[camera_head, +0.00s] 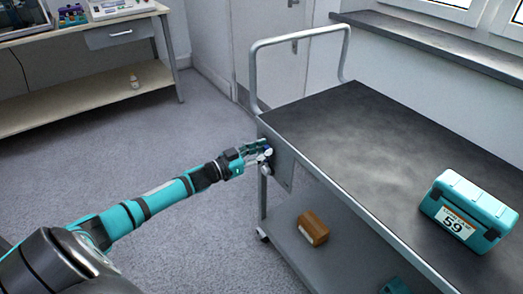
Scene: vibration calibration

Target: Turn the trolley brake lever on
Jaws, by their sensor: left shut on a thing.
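The trolley (335,120) stands at the right, with a dark top, a lower shelf and a grey tube handle (252,72) at its far left end. A small brake lever (267,153) with a pale knob sits on the trolley's left end, near the corner. My left gripper (262,150) reaches the lever from the left and is shut on it. The fingers hide part of the lever, so its exact angle cannot be told. My right gripper does not show.
A teal case (468,210) marked 59 stands on the trolley top. A brown block (313,228) and a partly seen teal thing (395,286) are on the lower shelf. A workbench (100,75) stands at the back left. The carpet (150,140) between is clear.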

